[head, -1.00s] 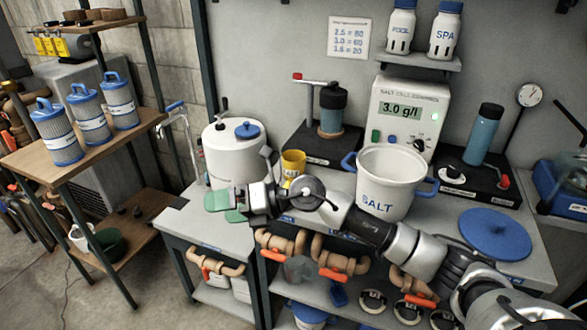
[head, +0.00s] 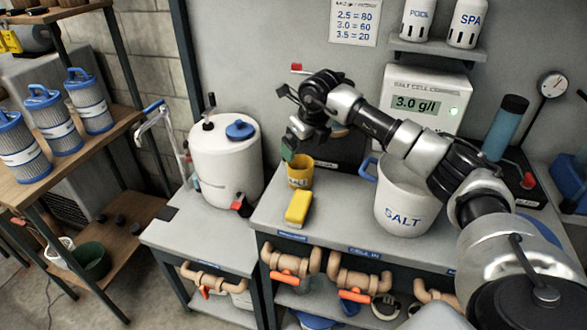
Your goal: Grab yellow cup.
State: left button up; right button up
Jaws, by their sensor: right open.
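The yellow cup (head: 299,178) stands upright on the grey bench, right of the white tank. My right gripper (head: 289,149) is at the cup's upper left rim, pointing down from above. Its green fingertip overlaps the rim in the picture; I cannot tell whether it touches. The gripper is open and holds nothing that I can see. The far finger is hard to make out. My left gripper is not in view.
A yellow block-like item (head: 299,207) lies just in front of the cup. The white SALT bucket (head: 403,205) stands to the right, partly behind my arm. The white tank (head: 226,165) is close on the left.

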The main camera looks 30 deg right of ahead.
aim_at(299, 167)
jog(key=x, duration=0.3)
jog(key=shift+s+f+p, duration=0.25)
jog(key=shift+p, duration=0.05)
jog(key=p+x, duration=0.1)
jog(key=x, duration=0.2)
jog(key=shift+a+f, duration=0.2)
jog(key=shift+f, duration=0.1)
jog(key=shift+w+f, duration=0.15)
jog(key=shift+f, duration=0.25)
jog(key=shift+w+f, duration=0.1)
jog(key=shift+f, duration=0.1)
jog(key=shift+c, duration=0.8)
jog(key=c, duration=0.5)
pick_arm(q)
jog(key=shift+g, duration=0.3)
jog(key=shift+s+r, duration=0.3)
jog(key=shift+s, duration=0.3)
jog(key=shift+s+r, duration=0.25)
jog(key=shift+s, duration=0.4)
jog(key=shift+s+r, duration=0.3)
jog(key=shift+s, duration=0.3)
pick_arm(e)
jog(key=c, duration=0.3)
